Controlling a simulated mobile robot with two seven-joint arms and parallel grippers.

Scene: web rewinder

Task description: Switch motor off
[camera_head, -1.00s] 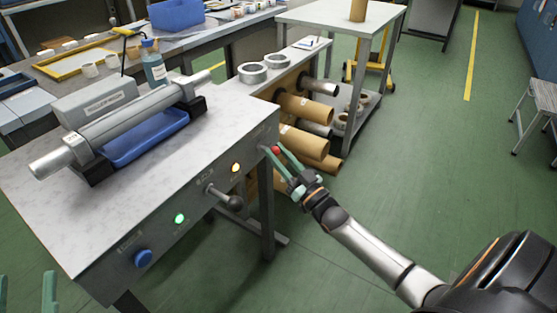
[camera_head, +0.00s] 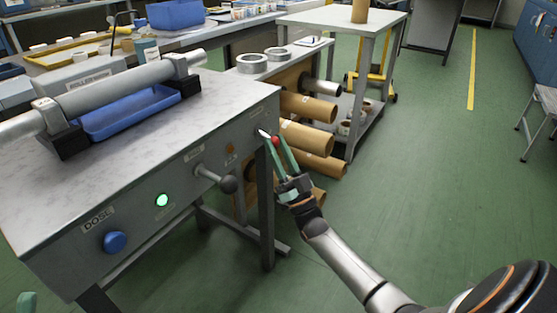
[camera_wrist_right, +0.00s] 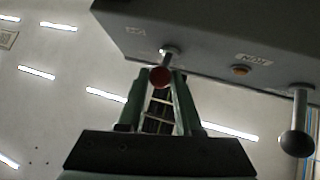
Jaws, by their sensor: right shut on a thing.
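The switch lever with a red ball tip (camera_head: 275,141) sticks out at the right end of the grey front panel (camera_head: 140,220). My right gripper (camera_head: 274,139) has its green fingers on either side of the red tip and is shut on it. In the right wrist view the red ball (camera_wrist_right: 160,77) sits between the fingertips, its metal stem running to the panel. The amber lamp (camera_head: 230,149) beside it looks dull; it also shows in the right wrist view (camera_wrist_right: 240,70). Only a green tip of my left gripper (camera_head: 27,303) shows, so its opening is hidden.
A dark ball-ended lever (camera_head: 228,184), a lit green lamp (camera_head: 162,200) and a blue knob (camera_head: 115,242) are on the same panel. The roller (camera_head: 120,88) and blue tray (camera_head: 130,112) lie on top. Cardboard tubes (camera_head: 308,137) are behind my right gripper.

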